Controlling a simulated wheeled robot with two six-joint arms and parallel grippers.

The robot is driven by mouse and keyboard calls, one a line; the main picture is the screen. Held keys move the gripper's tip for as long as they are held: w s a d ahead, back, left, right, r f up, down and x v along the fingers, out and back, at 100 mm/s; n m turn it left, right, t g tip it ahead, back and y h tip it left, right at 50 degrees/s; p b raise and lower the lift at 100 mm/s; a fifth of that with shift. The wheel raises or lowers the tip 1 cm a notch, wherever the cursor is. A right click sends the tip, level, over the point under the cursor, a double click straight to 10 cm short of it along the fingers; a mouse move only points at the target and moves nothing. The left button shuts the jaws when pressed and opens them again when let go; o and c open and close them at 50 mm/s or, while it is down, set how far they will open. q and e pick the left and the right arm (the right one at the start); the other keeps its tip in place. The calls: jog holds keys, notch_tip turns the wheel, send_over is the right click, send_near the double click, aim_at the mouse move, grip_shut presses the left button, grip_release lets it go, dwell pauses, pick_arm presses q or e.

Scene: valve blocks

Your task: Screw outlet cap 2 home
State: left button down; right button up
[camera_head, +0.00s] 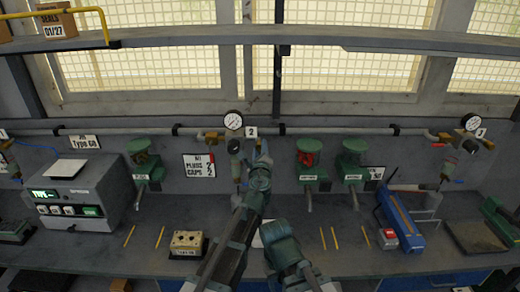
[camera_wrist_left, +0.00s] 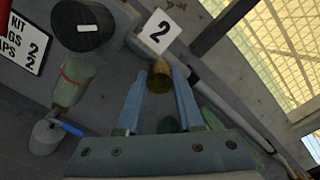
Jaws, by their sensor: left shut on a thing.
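Outlet cap 2, a brass-coloured cylinder (camera_wrist_left: 160,77), is between the tips of my left gripper (camera_wrist_left: 161,80) in the left wrist view. The gripper is shut on it. The cap sits at a grey pipe fitting beside the white plate marked 2 (camera_wrist_left: 158,31); its thread and seating are hidden. In the head view the left gripper (camera_head: 261,150) reaches up to the wall pipe, just below the number 2 plate (camera_head: 251,132). The cap cannot be made out clearly there.
A pressure gauge (camera_head: 233,120) stands left of the plate. A green body with a red band (camera_wrist_left: 76,80) hangs near it. Green valve blocks (camera_head: 309,163) stand to the right. A grey test unit (camera_head: 85,190) and a brass-coloured block (camera_head: 187,242) are on the bench to the left.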

pick_arm(q)
jog(key=shift+s, duration=0.1)
dwell(0.5)
jog(key=c, duration=0.5)
grip_release()
jog(key=shift+c, duration=0.2)
jog(key=shift+s, duration=0.1)
